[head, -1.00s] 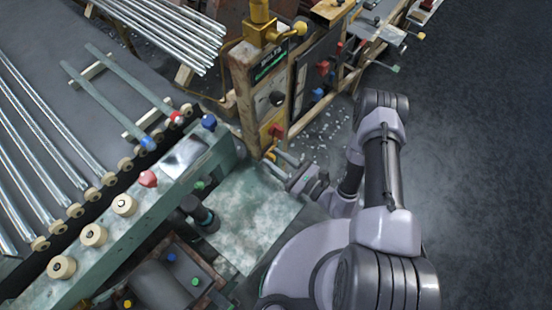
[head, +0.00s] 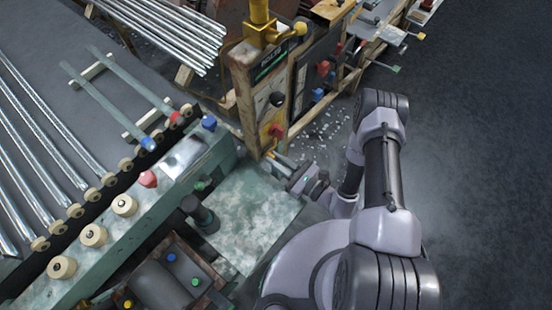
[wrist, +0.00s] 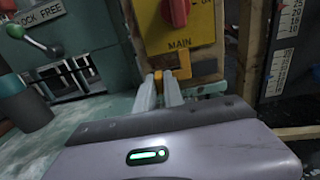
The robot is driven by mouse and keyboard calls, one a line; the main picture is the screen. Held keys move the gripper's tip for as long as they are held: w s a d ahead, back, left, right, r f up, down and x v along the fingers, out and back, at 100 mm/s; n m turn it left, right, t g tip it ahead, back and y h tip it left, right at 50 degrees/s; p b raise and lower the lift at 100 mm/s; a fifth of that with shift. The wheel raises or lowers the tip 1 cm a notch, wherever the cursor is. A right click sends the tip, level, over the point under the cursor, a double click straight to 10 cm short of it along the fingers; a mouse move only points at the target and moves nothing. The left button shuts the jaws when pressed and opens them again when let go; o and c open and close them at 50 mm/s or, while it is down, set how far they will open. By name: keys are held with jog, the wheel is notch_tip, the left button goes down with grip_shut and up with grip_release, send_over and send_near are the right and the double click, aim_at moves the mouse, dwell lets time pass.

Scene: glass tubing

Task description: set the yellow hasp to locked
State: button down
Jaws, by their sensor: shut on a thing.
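The yellow hasp (wrist: 184,65) sits on the worn wooden post just below the yellow MAIN panel (wrist: 188,25) with its red knob (wrist: 175,10). My gripper (wrist: 159,84) reaches forward to it, and its two pale fingers are shut on a yellow-orange part of the hasp between their tips. In the head view my gripper (head: 282,164) is at the foot of the cabinet post, with a bit of orange between the fingers. The fingers hide part of the hasp, and I cannot tell its setting.
A green machine bed (head: 245,215) lies left of my gripper. A dark post with a teal collar (wrist: 22,100) and a green-ball lever (wrist: 52,48) stand at left in the wrist view. A scale plate (wrist: 284,45) is at right. Open dark floor (head: 480,180) lies right of my arm.

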aim_at(274, 147)
dwell(0.8)
jog(key=shift+w+d, duration=0.95)
jog(key=shift+w, duration=0.25)
jog(key=shift+a, duration=0.1)
jog(key=c, duration=1.4)
grip_release()
jog(key=shift+c, duration=0.2)
jog(key=shift+s, duration=0.1)
jog(key=p+v, duration=0.3)
jog(key=v, duration=1.4)
